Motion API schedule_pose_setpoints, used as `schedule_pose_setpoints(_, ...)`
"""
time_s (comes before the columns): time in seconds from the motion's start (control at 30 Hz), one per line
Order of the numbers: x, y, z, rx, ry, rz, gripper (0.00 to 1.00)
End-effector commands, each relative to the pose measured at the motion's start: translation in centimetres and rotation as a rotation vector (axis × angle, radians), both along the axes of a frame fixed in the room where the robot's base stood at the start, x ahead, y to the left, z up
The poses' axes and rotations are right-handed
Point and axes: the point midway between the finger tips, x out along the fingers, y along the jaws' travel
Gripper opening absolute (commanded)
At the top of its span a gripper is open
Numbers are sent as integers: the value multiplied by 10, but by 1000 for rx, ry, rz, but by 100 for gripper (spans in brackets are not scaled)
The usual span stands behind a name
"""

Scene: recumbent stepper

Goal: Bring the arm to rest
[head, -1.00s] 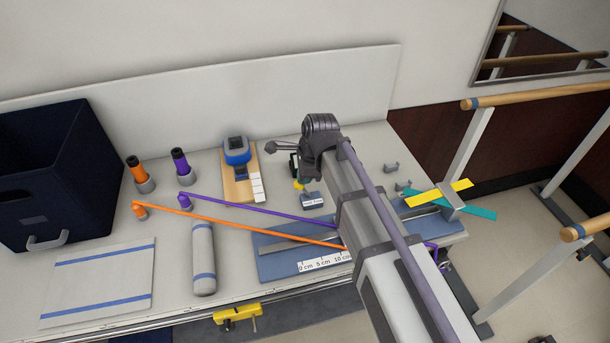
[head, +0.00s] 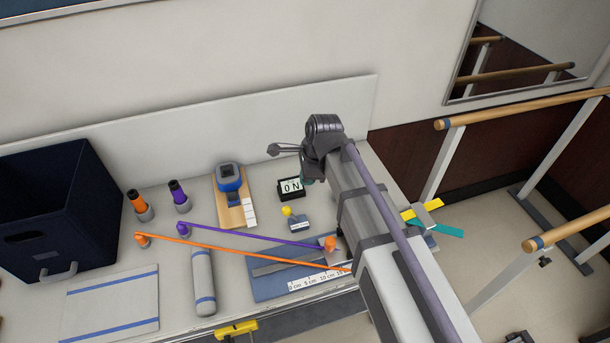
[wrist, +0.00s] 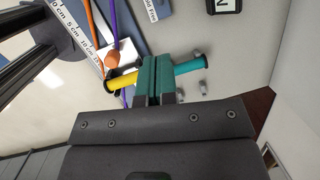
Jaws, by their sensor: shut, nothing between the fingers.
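My arm reaches in from the lower right over the table in the head view, with its wrist bent downward. In the wrist view my gripper's two teal fingers (wrist: 158,78) are shut against each other and hold nothing. A yellow strip (wrist: 121,80) and a teal strip (wrist: 190,67) show on either side of the fingers, beyond them. I cannot tell how far the fingers are from the strips.
A black ON display (head: 291,188) and a yellow-knobbed block (head: 298,221) stand near my wrist. The blue board (head: 265,286) carries a scale; orange and purple bands run to it. A dark bin (head: 55,215) stands left. Wooden rails (head: 520,108) stand right.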

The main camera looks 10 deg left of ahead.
Motion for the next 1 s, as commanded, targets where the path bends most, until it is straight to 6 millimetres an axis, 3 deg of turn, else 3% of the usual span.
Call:
schedule_pose_setpoints(0.43, 0, 0, -2, -1, -6, 26, 0)
schedule_pose_setpoints(0.53, -2, -2, -2, -15, -36, 195, 0)
schedule_pose_setpoints(0.63, -18, -16, -3, -57, -91, 536, 0)
schedule_pose_setpoints(0.67, -25, -28, -3, -73, -106, 652, 0)
schedule_pose_setpoints(0.77, -43, -88, -5, -129, -142, 1003, 0)
schedule_pose_setpoints(0.83, -58, -142, -5, -162, -146, 1201, 0)
schedule_pose_setpoints(0.9, -74, -192, -6, -184, -136, 1317, 0)
schedule_pose_setpoints(1.0, -93, -247, -6, -203, -111, 1313, 0)
